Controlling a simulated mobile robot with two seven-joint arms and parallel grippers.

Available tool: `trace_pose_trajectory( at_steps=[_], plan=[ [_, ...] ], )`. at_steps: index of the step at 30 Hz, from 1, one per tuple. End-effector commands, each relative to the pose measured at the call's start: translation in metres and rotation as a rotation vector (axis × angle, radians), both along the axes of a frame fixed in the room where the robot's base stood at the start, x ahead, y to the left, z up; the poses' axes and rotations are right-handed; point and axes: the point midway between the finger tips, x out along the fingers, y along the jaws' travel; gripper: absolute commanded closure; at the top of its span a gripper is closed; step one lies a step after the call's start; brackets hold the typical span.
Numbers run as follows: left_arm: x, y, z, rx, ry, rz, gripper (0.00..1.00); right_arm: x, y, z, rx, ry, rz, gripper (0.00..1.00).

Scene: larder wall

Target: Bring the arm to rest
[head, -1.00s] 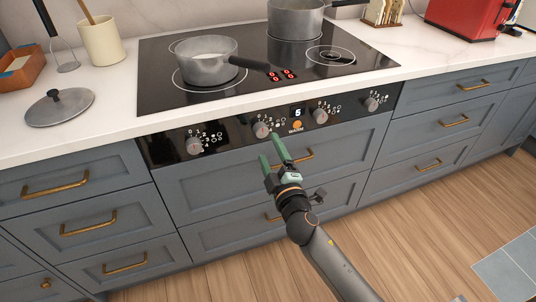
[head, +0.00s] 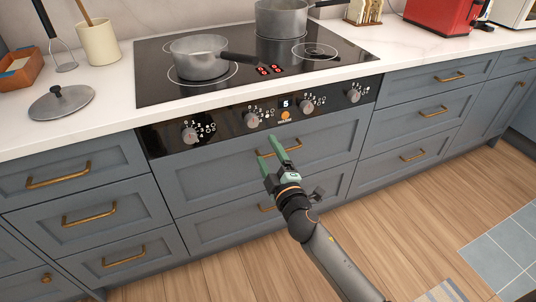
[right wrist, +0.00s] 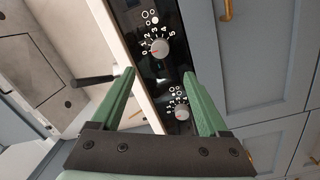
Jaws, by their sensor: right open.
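My right gripper (head: 270,146) is open and empty in the head view. It is in front of the drawer front below the control panel (head: 225,127), with its green fingers pointing up toward the knobs. In the right wrist view its two fingers (right wrist: 160,95) stand apart, and a knob (right wrist: 160,48) and a second knob (right wrist: 182,112) show beyond them, with no contact visible. My right arm reaches in from the bottom right of the head view. My left gripper is not in view.
A saucepan (head: 199,60) and a taller pot (head: 281,19) stand on the black cooktop (head: 155,89). A lid (head: 61,103) lies on the counter at left. Drawer handles (head: 88,214) stick out from the grey fronts.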

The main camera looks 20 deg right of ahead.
Motion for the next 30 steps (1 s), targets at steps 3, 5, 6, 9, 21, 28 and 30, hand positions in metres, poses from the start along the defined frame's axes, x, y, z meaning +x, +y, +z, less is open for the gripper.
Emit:
trace_pose_trajectory(
  at_steps=[3, 5, 6, 9, 21, 28, 30],
  plan=[
    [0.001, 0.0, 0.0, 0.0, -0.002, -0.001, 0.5, 0.0, 0.0, 0.0, 0.0, 0.0, 0.0, 0.22],
    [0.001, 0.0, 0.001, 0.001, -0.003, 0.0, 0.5, 0.0, 0.0, 0.0, 0.0, 0.0, 0.0, 0.22],
    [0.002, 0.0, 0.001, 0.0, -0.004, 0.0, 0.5, 0.0, 0.0, 0.0, 0.0, 0.0, 0.0, 0.22],
    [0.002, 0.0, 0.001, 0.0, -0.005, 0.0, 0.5, 0.0, 0.0, -0.001, 0.002, 0.001, 0.0, 0.22],
    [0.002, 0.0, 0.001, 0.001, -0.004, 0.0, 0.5, -0.127, 0.009, -0.132, 0.542, 0.426, -0.051, 0.22],
    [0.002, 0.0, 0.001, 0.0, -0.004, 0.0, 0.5, -0.226, 0.034, -0.185, 0.891, 0.717, -0.117, 0.22],
    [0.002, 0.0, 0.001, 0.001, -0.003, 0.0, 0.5, -0.253, 0.042, -0.193, 0.981, 0.794, -0.137, 0.22]
  ],
)
